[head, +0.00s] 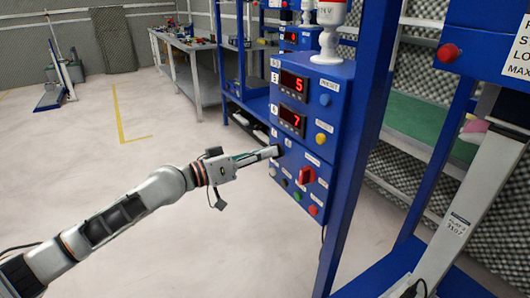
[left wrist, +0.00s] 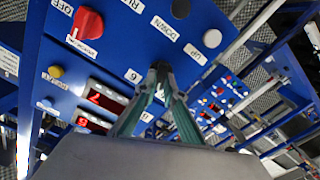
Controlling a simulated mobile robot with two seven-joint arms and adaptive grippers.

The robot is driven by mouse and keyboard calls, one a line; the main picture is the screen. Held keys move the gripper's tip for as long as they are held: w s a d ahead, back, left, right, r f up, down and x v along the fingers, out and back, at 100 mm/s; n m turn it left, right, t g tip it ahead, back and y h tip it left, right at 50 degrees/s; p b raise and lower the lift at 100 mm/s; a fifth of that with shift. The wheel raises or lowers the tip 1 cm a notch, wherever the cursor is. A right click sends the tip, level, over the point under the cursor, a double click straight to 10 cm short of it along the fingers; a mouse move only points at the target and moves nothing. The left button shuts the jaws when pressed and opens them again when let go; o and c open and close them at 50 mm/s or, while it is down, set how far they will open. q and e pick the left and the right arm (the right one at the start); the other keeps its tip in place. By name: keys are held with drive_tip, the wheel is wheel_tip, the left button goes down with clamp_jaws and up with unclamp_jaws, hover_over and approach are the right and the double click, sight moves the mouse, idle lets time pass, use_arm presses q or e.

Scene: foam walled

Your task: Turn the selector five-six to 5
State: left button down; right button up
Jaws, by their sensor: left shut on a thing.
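The blue control panel (head: 322,135) stands right of centre in the head view, its face turned left; it also shows tilted in the left wrist view (left wrist: 120,58). My left gripper (head: 275,152) reaches its left edge, below the lower display. My right gripper is not in view.
Two red displays read 5 (head: 294,84) and 7 (head: 292,121). A red rotary switch (head: 306,175) and several coloured buttons sit close by on the panel. A blue post (head: 355,150) rises right of it.

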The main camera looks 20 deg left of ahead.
use_arm(q)
drive_tip(key=shift+n, duration=0.6)
drive_tip(key=c, duration=2.1)
unclamp_jaws()
drive_tip(key=shift+c, duration=0.2)
drive_tip(key=v, duration=1.2)
